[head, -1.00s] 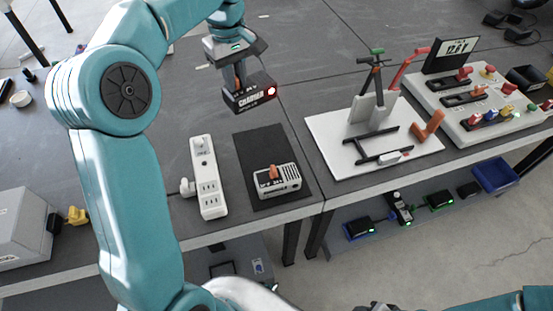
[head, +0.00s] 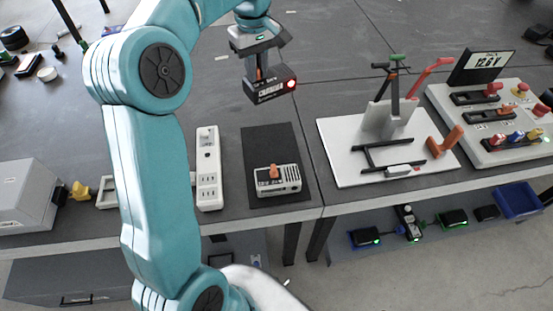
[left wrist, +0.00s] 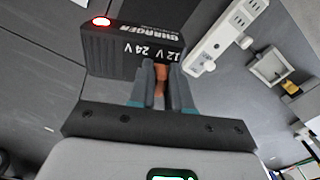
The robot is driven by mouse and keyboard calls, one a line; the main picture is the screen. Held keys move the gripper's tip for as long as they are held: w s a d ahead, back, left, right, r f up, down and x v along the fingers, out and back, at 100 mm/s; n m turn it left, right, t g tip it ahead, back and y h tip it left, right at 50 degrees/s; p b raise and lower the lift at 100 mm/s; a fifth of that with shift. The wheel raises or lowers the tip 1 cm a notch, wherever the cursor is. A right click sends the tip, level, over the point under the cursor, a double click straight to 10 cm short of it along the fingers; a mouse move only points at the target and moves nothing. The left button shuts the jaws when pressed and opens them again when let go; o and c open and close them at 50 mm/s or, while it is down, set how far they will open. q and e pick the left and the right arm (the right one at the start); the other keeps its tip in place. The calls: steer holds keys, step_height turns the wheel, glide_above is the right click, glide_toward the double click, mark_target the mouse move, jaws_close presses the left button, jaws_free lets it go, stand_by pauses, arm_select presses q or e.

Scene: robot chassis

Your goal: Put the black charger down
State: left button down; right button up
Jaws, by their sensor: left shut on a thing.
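The black charger (head: 270,88) has white lettering and a lit red light at one end. My left gripper (head: 260,72) is shut on its orange handle and holds it in the air over the far part of the bench, behind the dark mat (head: 258,140). In the left wrist view the charger (left wrist: 128,48) hangs between the fingertips of the left gripper (left wrist: 162,80), its "12 V 24 V" print facing the camera. My right gripper is not in view.
A white device with an orange handle (head: 290,178) sits on the mat's front part. A white power strip (head: 207,170) lies left of the mat. A white board with a black stand (head: 340,170) is to the right. The mat's rear part is bare.

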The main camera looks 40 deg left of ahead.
mark_target(255, 95)
arm_select(q)
steer(key=shift+s+a+f, duration=0.15)
steer(key=shift+a+f, duration=0.3)
steer(key=shift+f, duration=0.05)
step_height(255, 95, down, 20)
steer(key=shift+r+b, duration=0.25)
steer(key=shift+b, duration=0.4)
steer(key=c, duration=1.1)
jaws_free()
steer(key=shift+d, duration=0.1)
steer(key=shift+o, duration=0.2)
steer(key=shift+r, duration=0.1)
step_height(255, 95, up, 12)
steer(key=shift+s, duration=0.1)
